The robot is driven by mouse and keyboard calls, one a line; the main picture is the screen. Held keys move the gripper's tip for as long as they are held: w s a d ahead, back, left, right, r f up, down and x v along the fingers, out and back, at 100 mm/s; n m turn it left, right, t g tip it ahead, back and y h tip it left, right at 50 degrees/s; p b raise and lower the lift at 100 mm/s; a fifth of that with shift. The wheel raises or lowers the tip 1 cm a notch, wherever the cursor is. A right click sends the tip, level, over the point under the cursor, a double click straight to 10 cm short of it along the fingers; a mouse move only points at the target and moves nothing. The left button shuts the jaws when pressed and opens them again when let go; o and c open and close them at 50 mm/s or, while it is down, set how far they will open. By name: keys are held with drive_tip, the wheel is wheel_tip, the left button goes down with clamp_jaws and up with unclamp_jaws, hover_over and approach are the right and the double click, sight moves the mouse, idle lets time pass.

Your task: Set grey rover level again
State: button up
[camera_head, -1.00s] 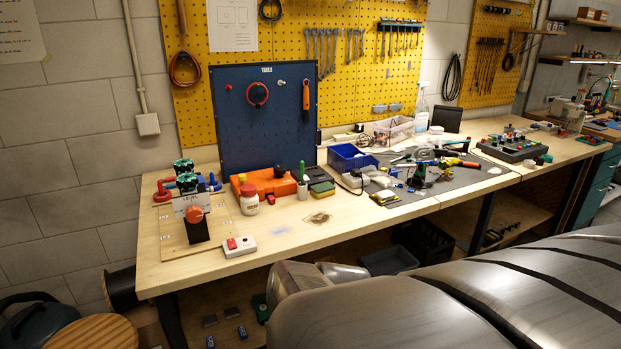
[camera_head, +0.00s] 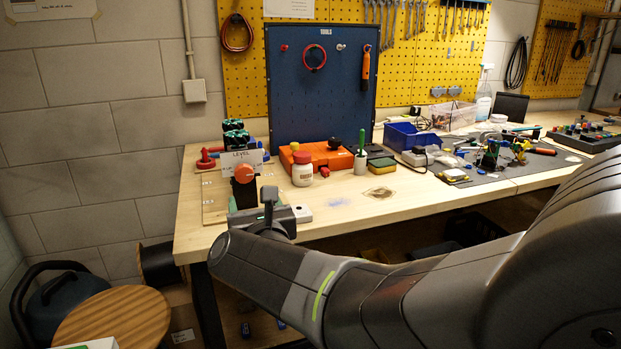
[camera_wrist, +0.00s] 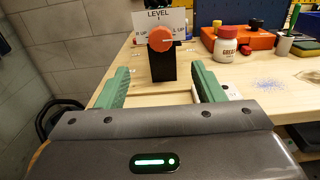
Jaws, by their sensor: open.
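A red-orange round knob (camera_head: 244,173) sits on a black post (camera_head: 243,195) at the bench's left end. Behind it is a white card (camera_head: 243,157) marked LEVEL. In the wrist view the knob (camera_wrist: 160,38) covers part of the card (camera_wrist: 150,18), with "UP" wording on both sides; a thin pale line shows at the knob's right. My gripper (camera_wrist: 160,78) is open and empty, its green fingers apart, and the post shows between them. In the head view my gripper (camera_head: 267,205) is in front of the post. I cannot make out a grey rover; dark-and-green parts (camera_head: 235,131) show behind the card.
A white box (camera_head: 303,213) is partly hidden by my gripper. A white bottle (camera_head: 302,171) and an orange case (camera_head: 322,158) stand to the right. A blue tool board (camera_head: 320,90) rises behind. A wooden stool (camera_head: 112,318) stands at lower left.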

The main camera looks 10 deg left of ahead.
sight(244, 174)
drive_tip(key=x, duration=1.3)
drive_tip(key=shift+w+a, duration=0.1)
drive_tip(key=shift+c, duration=0.2)
clamp_jaws()
